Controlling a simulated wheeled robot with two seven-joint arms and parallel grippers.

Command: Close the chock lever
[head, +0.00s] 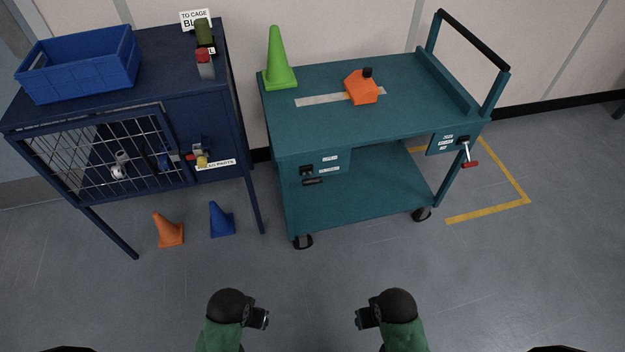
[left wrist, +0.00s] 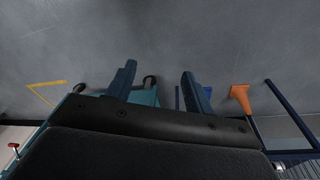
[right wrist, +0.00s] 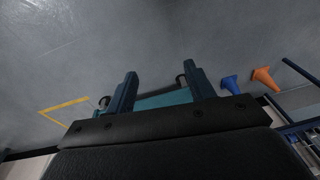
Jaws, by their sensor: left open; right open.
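A lever with a pale shaft and red grip (head: 470,163) hangs down and slightly right from a small labelled panel (head: 446,143) at the right end of the teal cart (head: 340,128). The label text is too small to read. The red grip (left wrist: 13,146) also shows at the left edge of the left wrist view. My left gripper (head: 262,318) is open and empty over the floor in front of the cart. My right gripper (head: 362,318) is open and empty, also over the floor, well short of the lever.
The cart carries a green cone (head: 278,62) and an orange block (head: 361,88); a black handle (head: 312,182) is on its front. A blue cage cabinet (head: 200,110) stands left. Orange (head: 168,231) and blue (head: 221,220) cones stand on the floor. Floor before the cart is clear.

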